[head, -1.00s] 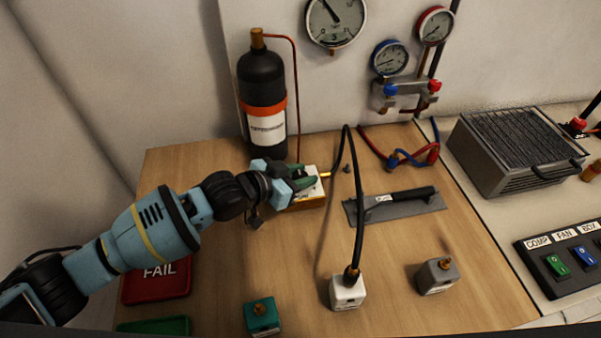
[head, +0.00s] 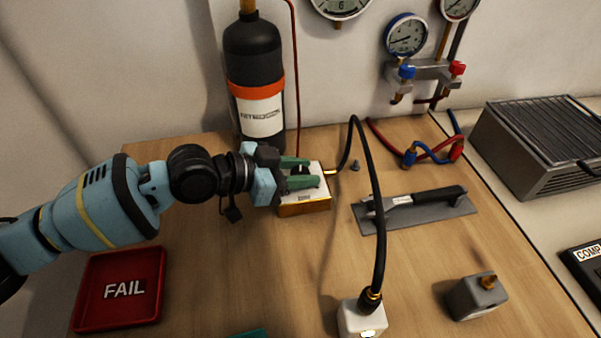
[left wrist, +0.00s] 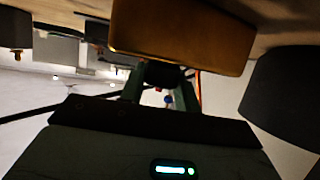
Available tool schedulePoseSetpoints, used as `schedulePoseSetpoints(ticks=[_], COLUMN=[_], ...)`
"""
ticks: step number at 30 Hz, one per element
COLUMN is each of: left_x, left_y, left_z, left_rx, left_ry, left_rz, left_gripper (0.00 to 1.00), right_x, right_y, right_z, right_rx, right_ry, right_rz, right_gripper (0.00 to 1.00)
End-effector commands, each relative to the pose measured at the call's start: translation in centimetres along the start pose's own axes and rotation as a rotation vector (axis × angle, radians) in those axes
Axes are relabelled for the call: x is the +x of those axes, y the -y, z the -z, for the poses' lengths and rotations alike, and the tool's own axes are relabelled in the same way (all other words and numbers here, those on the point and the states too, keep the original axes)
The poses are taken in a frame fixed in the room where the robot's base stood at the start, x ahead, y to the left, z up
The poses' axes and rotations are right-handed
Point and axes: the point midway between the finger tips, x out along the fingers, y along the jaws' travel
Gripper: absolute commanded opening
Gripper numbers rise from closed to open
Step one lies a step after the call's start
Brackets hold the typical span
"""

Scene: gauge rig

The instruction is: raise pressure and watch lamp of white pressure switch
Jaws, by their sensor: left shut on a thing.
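The white pressure switch (head: 362,318) stands at the bottom edge of the head view, partly cut off, with a black hose (head: 379,230) on its brass fitting. A small pale-yellow patch shows low on its front; I cannot tell whether it is a lit lamp. The hose runs to a white-topped, brass-sided box (head: 304,208), which also shows in the left wrist view (left wrist: 180,38). My left gripper (head: 309,171) has its green fingers around the dark knob (head: 301,182) on this box and is shut on it. The large gauge (head: 340,6) is cut off at the top, its needle hidden.
A black cylinder (head: 254,80) stands behind the box. A grey switch (head: 477,297) stands front right, a red FAIL tray (head: 117,288) front left. Blue (head: 406,35) and red (head: 459,5) gauges hang behind. Bare wood lies in front of the box.

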Motion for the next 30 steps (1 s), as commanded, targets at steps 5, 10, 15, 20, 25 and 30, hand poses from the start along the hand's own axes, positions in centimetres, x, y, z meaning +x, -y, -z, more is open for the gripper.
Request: schedulePoseSetpoints(ticks=[5, 10, 15, 20, 25, 30], left_x=[0.00, 0.00, 0.00, 0.00, -0.01, -0.09], left_y=[-0.01, 0.00, -0.01, -0.01, -0.02, -0.12], left_z=[-0.13, -0.13, -0.12, -0.07, -0.03, 0.21], left_rx=[0.000, -0.001, -0.001, -0.001, 0.000, 0.000], left_ry=[0.004, 0.004, 0.004, 0.003, 0.002, 0.001], left_rz=[-0.002, -0.002, -0.001, -0.001, -0.001, -0.001], left_gripper=[0.09, 0.09, 0.50, 0.54, 0.54, 0.54], right_x=[0.16, 0.15, 0.11, -0.03, -0.22, -0.41], right_y=[-0.09, -0.11, -0.10, -0.06, 0.00, -0.02], right_z=[0.23, 0.24, 0.18, -0.10, -0.44, -0.24], right_rx=[-0.003, -0.003, -0.003, -0.003, -0.001, -0.003], right_ry=[-0.005, -0.005, -0.004, 0.001, 0.009, 0.006], right_rz=[0.000, 0.000, 0.000, 0.000, 0.001, 0.001], right_gripper=[0.36, 0.36, 0.36, 0.36, 0.36, 0.36])
